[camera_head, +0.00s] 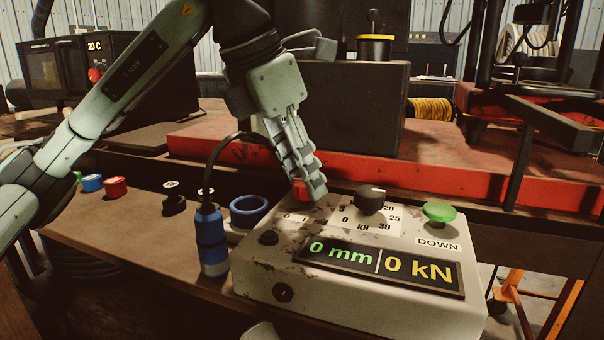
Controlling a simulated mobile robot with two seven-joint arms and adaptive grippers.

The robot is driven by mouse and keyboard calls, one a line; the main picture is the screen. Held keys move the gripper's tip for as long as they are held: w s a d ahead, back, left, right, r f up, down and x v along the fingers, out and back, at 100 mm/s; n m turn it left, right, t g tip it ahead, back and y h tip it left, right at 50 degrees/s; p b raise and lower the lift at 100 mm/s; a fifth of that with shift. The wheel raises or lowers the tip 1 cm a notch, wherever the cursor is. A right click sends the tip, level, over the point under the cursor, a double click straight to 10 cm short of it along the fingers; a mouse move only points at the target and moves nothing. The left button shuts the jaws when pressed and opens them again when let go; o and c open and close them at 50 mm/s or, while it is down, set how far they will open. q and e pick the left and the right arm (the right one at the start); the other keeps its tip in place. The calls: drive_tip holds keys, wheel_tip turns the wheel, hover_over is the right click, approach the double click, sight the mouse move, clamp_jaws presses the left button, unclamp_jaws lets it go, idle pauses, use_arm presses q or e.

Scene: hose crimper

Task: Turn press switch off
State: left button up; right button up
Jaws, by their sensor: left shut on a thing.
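The press control box (360,299) is a worn, pale box on the bench. Its red switch (300,190) is at the upper left of the top face, above a label reading 0 and 1. My left gripper (308,192) reaches down from above, its fingers closed on the red switch and hiding much of it. Which way the switch is turned cannot be made out. The display (380,265) reads 0 mm and 0 kN. I do not see my right gripper.
A black dial (370,200) and a green DOWN button (439,212) are right of the switch. A blue cylinder (212,242) with a cable stands left of the box, by a blue ring (249,211). A red press bed (400,175) lies behind.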

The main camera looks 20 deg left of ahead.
use_arm(q)
drive_tip(key=shift+n+y, duration=0.4)
drive_tip(key=shift+n, duration=0.6)
drive_tip(key=n+y, duration=0.1)
drive_tip(key=n, duration=0.2)
drive_tip(key=shift+d+t, duration=0.1)
drive_tip(key=shift+t, duration=0.3)
drive_tip(key=shift+n+y, duration=0.4)
drive_tip(key=shift+n, duration=0.8)
use_arm(e)
drive_tip(key=shift+r, duration=0.75)
drive_tip(key=shift+f, duration=0.15)
use_arm(q)
drive_tip(key=o, duration=1.2)
drive_tip(key=shift+c, duration=0.2)
